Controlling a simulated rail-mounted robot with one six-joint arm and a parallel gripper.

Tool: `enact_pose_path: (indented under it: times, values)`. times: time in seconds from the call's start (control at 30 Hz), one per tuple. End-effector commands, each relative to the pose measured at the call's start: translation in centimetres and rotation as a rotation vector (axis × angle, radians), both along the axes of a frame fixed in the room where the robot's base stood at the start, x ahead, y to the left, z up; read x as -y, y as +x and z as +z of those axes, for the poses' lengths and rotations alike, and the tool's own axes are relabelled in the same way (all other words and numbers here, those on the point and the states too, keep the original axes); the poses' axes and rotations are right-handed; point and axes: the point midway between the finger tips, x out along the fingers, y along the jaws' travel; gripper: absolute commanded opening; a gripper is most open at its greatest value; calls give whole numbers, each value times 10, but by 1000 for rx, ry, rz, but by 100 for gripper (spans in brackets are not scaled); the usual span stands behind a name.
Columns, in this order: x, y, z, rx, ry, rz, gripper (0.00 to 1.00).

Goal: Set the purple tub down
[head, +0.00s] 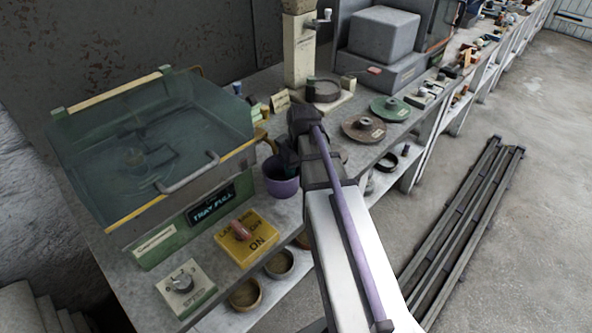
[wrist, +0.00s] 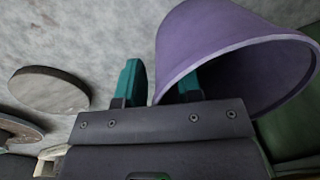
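The purple tub (head: 282,187) is on or just over the grey bench, right of the green tray machine, in the head view. Whether its base touches the bench is not clear. In the wrist view the tub (wrist: 215,35) fills the upper right, its rim toward me. My gripper (wrist: 162,80) has two teal fingers on either side of the tub's near wall. The right finger is inside the rim and the left is outside, with a narrow gap between it and the wall. In the head view my gripper (head: 288,152) is at the tub's back rim, its fingers mostly hidden.
The green machine (head: 150,130) holds a water-filled tray, with a yellow switch box (head: 247,240) in front. A grey disc (wrist: 48,90) lies left of my gripper in the wrist view. Brown (head: 363,129) and green wheels (head: 390,108) lie to the right on the bench.

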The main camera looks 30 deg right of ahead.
Motion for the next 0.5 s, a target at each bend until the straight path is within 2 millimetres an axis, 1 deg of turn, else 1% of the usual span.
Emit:
enact_pose_path:
  times: [0.17, 0.27, 0.37, 0.47, 0.5]
  values:
    - [0, 0, 0, 0, 0, 0, 33]
    - [0, 0, 5, 0, 0, 0, 33]
    - [1, 0, 18, 0, 0, 0, 33]
    - [3, 0, 40, 0, 0, 0, 33]
    - [4, 0, 50, 0, 0, 0, 33]
